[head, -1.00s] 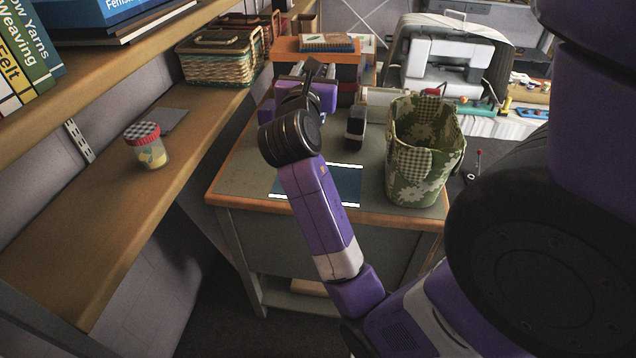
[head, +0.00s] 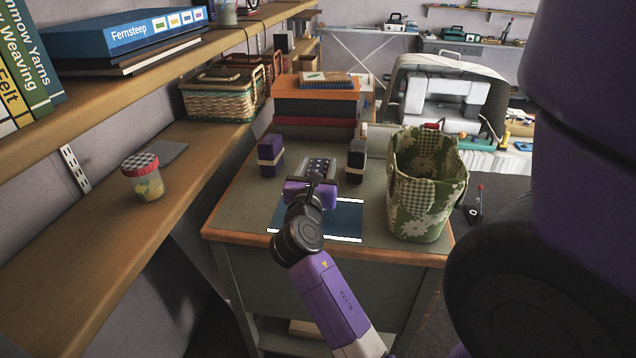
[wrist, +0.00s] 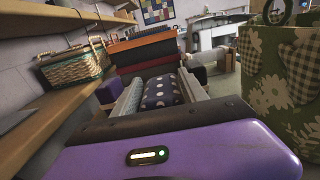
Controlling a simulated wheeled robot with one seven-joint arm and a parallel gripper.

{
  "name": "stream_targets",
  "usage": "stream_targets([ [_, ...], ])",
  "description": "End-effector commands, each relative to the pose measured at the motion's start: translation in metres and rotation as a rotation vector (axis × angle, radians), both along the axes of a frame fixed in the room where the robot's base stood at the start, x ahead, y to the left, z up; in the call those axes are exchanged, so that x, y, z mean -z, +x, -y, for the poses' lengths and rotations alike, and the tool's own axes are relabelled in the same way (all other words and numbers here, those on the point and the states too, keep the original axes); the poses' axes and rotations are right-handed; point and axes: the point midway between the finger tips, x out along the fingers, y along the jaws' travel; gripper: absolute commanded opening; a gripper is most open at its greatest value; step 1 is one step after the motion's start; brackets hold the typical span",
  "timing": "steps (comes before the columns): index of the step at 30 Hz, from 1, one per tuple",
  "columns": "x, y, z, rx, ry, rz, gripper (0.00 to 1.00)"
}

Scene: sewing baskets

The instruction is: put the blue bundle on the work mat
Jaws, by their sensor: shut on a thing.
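The blue bundle (head: 321,165), dark blue with white dots, is between the fingers of my gripper (head: 318,176) in the head view. In the wrist view the dotted bundle (wrist: 162,91) sits between the two pale fingers of my gripper (wrist: 160,93), which is shut on it. The work mat (head: 345,222) is a flat blue rectangle with white-striped edges on the grey table. My gripper and wrist cover its left part. The bundle appears just past the mat's far edge in the picture; its height above the table is hard to tell.
A purple banded bundle (head: 270,150) and a black banded one (head: 356,161) stand on the table at either side behind my gripper. A green floral fabric basket (head: 425,190) stands right of the mat. Stacked boxes (head: 314,107) are at the back.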

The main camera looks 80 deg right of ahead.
Motion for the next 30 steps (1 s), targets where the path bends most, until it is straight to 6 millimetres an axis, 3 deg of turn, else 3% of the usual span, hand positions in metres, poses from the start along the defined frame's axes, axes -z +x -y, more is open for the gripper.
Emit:
stream_targets([
  [9,0.040,-0.001,0.000,0.001,0.001,-0.002,0.00],
  [22,0.045,0.000,0.000,0.000,0.000,-0.001,0.00],
  [23,0.044,0.000,0.000,0.001,0.001,-0.001,0.55],
  [26,0.044,0.000,0.000,0.001,0.001,-0.001,0.72],
  [30,0.044,0.000,0.000,0.001,0.001,-0.001,0.72],
])
